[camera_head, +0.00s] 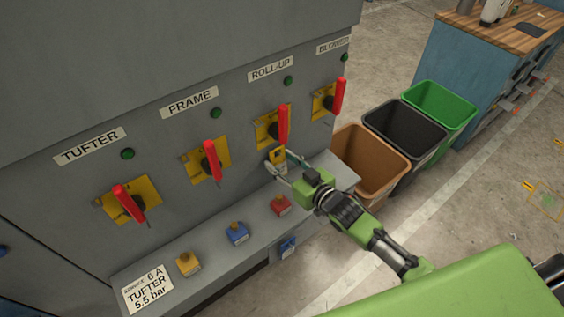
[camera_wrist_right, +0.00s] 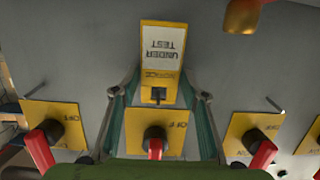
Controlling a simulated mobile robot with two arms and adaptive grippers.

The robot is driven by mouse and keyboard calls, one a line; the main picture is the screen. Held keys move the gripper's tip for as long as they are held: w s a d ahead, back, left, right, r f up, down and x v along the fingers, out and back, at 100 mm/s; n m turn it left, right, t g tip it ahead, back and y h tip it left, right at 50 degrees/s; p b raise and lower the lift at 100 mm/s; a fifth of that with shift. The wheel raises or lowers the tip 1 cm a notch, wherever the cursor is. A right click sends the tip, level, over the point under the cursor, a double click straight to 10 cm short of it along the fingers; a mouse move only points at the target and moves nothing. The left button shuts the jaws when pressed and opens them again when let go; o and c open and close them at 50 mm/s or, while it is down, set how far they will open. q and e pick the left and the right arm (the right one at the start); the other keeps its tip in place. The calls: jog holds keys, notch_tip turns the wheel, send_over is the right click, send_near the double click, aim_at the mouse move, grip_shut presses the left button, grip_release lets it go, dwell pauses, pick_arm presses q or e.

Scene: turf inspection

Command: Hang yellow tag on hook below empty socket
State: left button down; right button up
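The yellow tag (camera_head: 278,157) is against the grey panel just below the ROLL-UP switch plate (camera_head: 264,133). In the right wrist view the tag (camera_wrist_right: 160,60) appears upside down, with a white UNDER TEST label and a dark slot at its end near the plate. Whether a hook passes through the slot is unclear. My right gripper (camera_head: 281,164) is open, its fingers on either side of the tag, with gaps visible in the right wrist view (camera_wrist_right: 158,95). I cannot make out an empty socket. My left gripper is out of view.
Other switches with red handles are TUFTER (camera_head: 128,203), FRAME (camera_head: 212,160) and BLOWER (camera_head: 339,97). A ledge (camera_head: 210,247) below carries yellow (camera_head: 188,263), blue (camera_head: 236,233) and red (camera_head: 280,205) blocks with brass-coloured tops. Brown (camera_head: 375,165), black and green bins stand right.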

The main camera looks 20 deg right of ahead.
jog(key=shift+o, duration=0.6)
jog(key=shift+s, duration=0.1)
jog(key=shift+s+d, duration=0.15)
jog(key=shift+s, duration=0.15)
jog(key=v, duration=1.1)
jog(key=shift+s+r, duration=0.1)
